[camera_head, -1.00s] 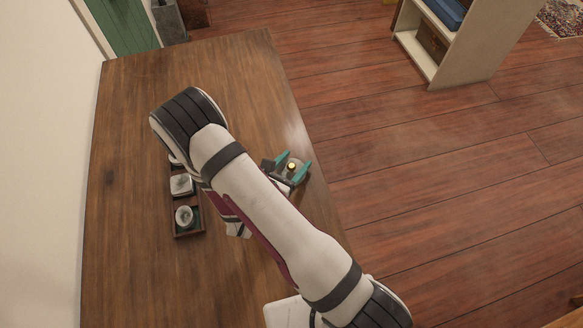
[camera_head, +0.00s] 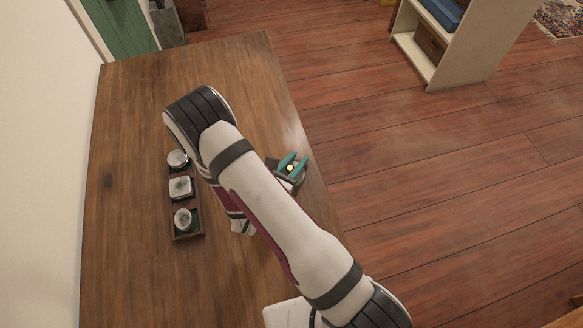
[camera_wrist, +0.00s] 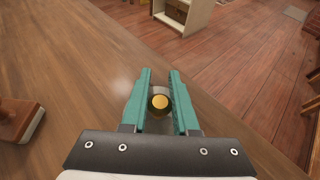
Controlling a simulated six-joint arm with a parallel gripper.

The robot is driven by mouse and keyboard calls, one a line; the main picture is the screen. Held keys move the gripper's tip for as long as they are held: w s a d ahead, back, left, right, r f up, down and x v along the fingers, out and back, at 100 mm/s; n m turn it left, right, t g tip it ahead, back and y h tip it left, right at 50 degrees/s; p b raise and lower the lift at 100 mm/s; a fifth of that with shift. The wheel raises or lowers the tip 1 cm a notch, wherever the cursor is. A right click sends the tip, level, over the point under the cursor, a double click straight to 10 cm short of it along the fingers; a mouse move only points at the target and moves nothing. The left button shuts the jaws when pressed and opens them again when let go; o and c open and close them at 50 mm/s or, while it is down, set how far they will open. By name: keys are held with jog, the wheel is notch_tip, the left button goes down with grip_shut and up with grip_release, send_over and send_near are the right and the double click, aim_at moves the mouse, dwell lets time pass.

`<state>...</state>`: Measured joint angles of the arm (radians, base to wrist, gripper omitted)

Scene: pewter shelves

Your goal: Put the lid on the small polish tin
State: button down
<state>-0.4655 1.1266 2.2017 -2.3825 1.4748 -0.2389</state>
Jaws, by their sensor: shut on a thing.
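My gripper (camera_head: 291,165) is shut on a small round lid (camera_head: 290,168) with a yellow knob, close to the table's right edge. In the wrist view the lid's yellow knob (camera_wrist: 159,103) shows between the teal fingers of my gripper (camera_wrist: 160,98), with a dark round rim around it. Left of the arm, a dark tray holds a squarish pale tin (camera_head: 180,187) and a round pale tin (camera_head: 183,219). Another round pale tin (camera_head: 178,159) sits at its far end. I cannot tell which of these is the small polish tin.
The wooden table (camera_head: 125,255) is mostly bare on the left and at the back. A brown block with a pale edge (camera_wrist: 20,122) lies left of my gripper in the wrist view. The tray's wall (camera_head: 188,238) is low. Beyond the right edge is floor.

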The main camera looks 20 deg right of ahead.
aim_at(295, 164)
jog(key=shift+r, duration=0.1)
notch_tip(295, 164, up, 9)
jog(key=s+a, duration=0.2)
jog(key=a, duration=0.2)
jog(key=s+a, duration=0.2)
jog(key=a, duration=0.2)
jog(key=s+a, duration=0.1)
jog(key=a, duration=0.3)
jog(key=shift+s+f, duration=0.2)
jog(key=shift+s, duration=0.3)
jog(key=shift+f, duration=2.9)
jog(key=shift+f, duration=0.6)
